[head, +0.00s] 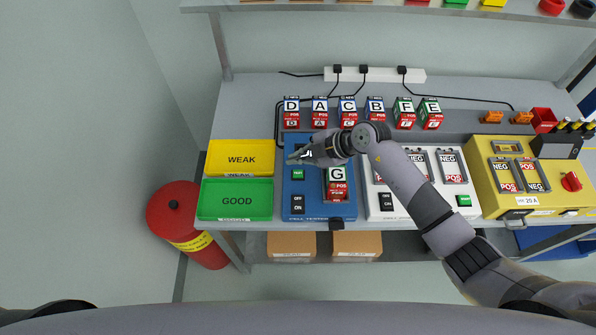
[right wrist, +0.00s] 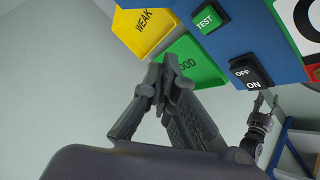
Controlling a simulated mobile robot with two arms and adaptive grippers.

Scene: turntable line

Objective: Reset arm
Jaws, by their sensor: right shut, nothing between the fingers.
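My right gripper (head: 298,156) is above the blue cell tester (head: 318,207), near its upper left part and partly hiding its display. In the right wrist view its fingers (right wrist: 155,76) are together with nothing between them. Another gripper, which looks to be my left one (right wrist: 264,103), shows small at the right of the right wrist view, with its fingers apart and empty. My left arm does not show in the head view. A cell marked G (head: 338,184) sits in the tester's slot.
Yellow WEAK tray (head: 241,158) and green GOOD tray (head: 236,199) are left of the tester, both empty. Several lettered cells, including D (head: 291,113), stand in a back row. A white unit (head: 412,209) and a yellow unit (head: 490,207) stand right.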

